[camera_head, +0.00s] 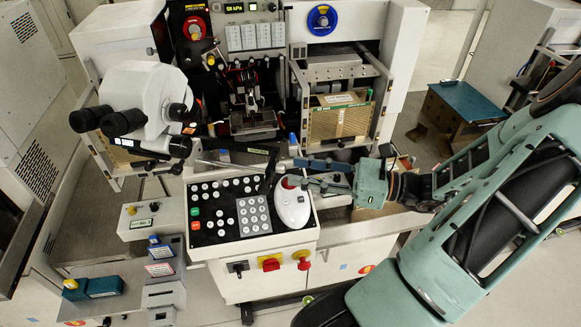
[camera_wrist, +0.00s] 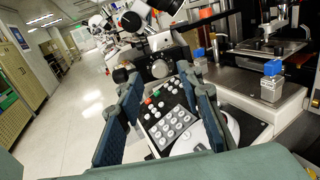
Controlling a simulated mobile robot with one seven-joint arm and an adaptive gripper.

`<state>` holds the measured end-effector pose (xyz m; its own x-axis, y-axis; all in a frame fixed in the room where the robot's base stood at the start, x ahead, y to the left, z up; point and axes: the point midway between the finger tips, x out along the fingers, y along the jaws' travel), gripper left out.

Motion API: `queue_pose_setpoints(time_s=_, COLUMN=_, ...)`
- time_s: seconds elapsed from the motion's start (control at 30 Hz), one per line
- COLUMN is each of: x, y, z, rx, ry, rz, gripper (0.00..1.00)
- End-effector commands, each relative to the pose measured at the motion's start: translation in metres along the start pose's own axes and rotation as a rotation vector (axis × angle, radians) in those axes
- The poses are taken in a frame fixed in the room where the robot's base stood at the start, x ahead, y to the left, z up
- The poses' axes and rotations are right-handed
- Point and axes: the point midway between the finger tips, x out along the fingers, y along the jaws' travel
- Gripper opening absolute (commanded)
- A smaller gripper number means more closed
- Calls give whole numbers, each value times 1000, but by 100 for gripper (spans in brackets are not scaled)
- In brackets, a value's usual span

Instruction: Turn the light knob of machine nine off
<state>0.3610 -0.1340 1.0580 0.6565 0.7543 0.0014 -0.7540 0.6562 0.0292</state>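The machine's black control panel (camera_head: 228,237) carries a keypad (camera_head: 252,215), rows of round buttons and a white mouse-like device (camera_head: 293,205). My gripper (camera_head: 290,173) is open and empty above the panel's back right edge, fingers pointing left. In the wrist view, its two fingers (camera_wrist: 160,76) stand apart, and a round dial knob (camera_wrist: 160,69) on a box shows between their tips, some way beyond them. I cannot tell which knob is the light knob, nor read a machine number.
A white microscope (camera_head: 145,105) overhangs the back left of the panel. A red switch (camera_head: 270,263) and a red knob (camera_head: 302,259) are on the front face. Blue-topped blocks (camera_wrist: 271,80) stand near the stage. Open floor (camera_wrist: 70,120) lies beyond the machine.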

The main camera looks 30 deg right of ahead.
Motion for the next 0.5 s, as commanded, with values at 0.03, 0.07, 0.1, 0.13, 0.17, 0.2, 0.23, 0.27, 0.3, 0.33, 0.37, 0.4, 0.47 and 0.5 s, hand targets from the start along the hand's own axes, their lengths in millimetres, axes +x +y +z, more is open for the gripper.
queue_pose_setpoints(time_s=0.03, x=8, y=1, z=1, rx=2, ry=-1, rz=2, gripper=34)
queue_pose_setpoints(time_s=0.07, x=12, y=1, z=1, rx=1, ry=-1, rz=3, gripper=34)
queue_pose_setpoints(time_s=0.1, x=17, y=0, z=0, rx=1, ry=0, rz=2, gripper=34)
queue_pose_setpoints(time_s=0.13, x=20, y=0, z=0, rx=0, ry=-1, rz=1, gripper=34)
queue_pose_setpoints(time_s=0.17, x=22, y=0, z=0, rx=0, ry=-1, rz=1, gripper=34)
queue_pose_setpoints(time_s=0.2, x=25, y=0, z=0, rx=0, ry=0, rz=0, gripper=34)
queue_pose_setpoints(time_s=0.23, x=27, y=0, z=0, rx=0, ry=1, rz=0, gripper=34)
queue_pose_setpoints(time_s=0.27, x=28, y=0, z=0, rx=0, ry=1, rz=0, gripper=34)
queue_pose_setpoints(time_s=0.3, x=29, y=0, z=0, rx=0, ry=1, rz=0, gripper=34)
queue_pose_setpoints(time_s=0.33, x=30, y=0, z=0, rx=0, ry=1, rz=0, gripper=34)
queue_pose_setpoints(time_s=0.37, x=30, y=0, z=0, rx=0, ry=1, rz=0, gripper=34)
queue_pose_setpoints(time_s=0.4, x=30, y=0, z=0, rx=0, ry=1, rz=0, gripper=34)
queue_pose_setpoints(time_s=0.47, x=30, y=0, z=0, rx=0, ry=1, rz=0, gripper=34)
queue_pose_setpoints(time_s=0.5, x=30, y=0, z=0, rx=-1, ry=1, rz=0, gripper=34)
